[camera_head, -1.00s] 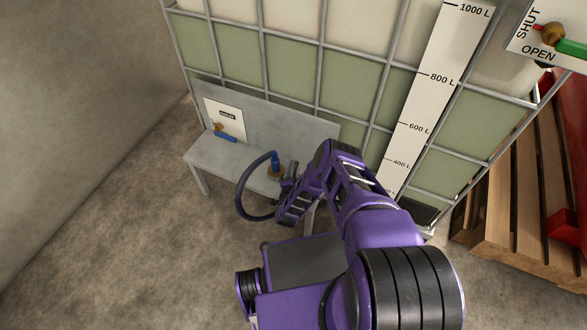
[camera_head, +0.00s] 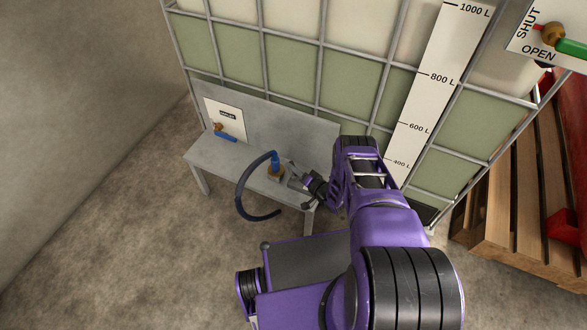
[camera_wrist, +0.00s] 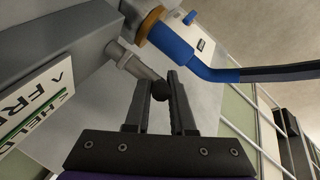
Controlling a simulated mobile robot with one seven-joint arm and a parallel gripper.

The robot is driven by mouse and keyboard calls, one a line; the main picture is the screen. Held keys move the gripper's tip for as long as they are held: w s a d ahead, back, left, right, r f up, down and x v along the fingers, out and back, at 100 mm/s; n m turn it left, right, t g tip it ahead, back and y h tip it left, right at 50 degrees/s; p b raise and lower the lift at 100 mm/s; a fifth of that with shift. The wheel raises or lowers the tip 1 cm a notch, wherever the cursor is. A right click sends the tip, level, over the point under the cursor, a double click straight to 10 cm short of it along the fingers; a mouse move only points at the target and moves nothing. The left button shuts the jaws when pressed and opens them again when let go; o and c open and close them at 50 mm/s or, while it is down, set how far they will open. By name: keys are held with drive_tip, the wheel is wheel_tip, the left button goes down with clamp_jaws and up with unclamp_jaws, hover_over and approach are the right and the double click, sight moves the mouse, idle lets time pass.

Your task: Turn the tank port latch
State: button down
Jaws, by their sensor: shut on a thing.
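The tank port latch (camera_wrist: 136,64) shows in the wrist view as a grey rod by the port's brass collar (camera_wrist: 152,24), with a dark knob (camera_wrist: 158,92) at its end. My gripper (camera_wrist: 158,82) is shut on the latch, its two dark fingers on either side of the knob. A blue hose fitting (camera_wrist: 188,50) sits in the brass collar. In the head view the blue fitting (camera_head: 275,160) stands on the grey bench (camera_head: 225,158), and my gripper (camera_head: 297,182) is just right of it. The latch is too small to make out there.
A dark hose (camera_head: 240,195) curves from the fitting to the left and down. A caged tank (camera_head: 290,65) stands behind the bench. A small panel with a blue handle (camera_head: 226,136) is at the bench's left. A wooden pallet (camera_head: 510,200) is at right. Floor at left is clear.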

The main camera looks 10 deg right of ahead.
drive_tip(key=shift+n+g+y, duration=1.7)
drive_tip(key=shift+n+y, duration=0.3)
drive_tip(key=shift+y, duration=0.1)
drive_tip(key=shift+w+r, duration=0.1)
drive_tip(key=c, duration=0.8)
unclamp_jaws()
drive_tip(key=shift+o, duration=0.2)
drive_tip(key=p+v, duration=0.1)
drive_tip(key=v, duration=1.6)
drive_tip(key=shift+d, duration=0.3)
drive_tip(key=shift+w, duration=0.1)
